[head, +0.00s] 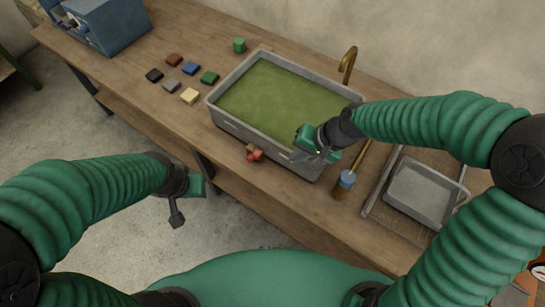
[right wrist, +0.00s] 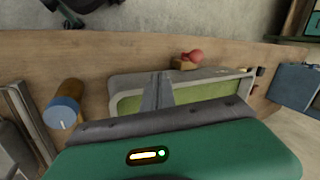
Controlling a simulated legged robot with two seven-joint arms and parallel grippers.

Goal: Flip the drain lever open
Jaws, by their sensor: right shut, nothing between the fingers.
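The grey basin (head: 230,124) holds green liquid (head: 285,92) and sits on the wooden bench. The drain lever (head: 254,153), red with a brass-coloured base, is at the basin's near side; it also shows in the right wrist view (right wrist: 192,57), just beyond the basin rim. My right gripper (head: 307,156) is over the basin's near right corner, to the right of the lever and apart from it. In the right wrist view its fingers (right wrist: 158,88) are together with nothing between them. My left gripper (head: 177,218) hangs in front of the bench, away from the basin; its jaw opening is unclear.
A brass tap (head: 348,65) stands behind the basin. A blue-topped cylinder (head: 345,183) and a framed screen with a grey tray (head: 422,192) are to the right. Several coloured blocks (head: 190,95) lie left of the basin. A blue machine (head: 105,25) stands at far left.

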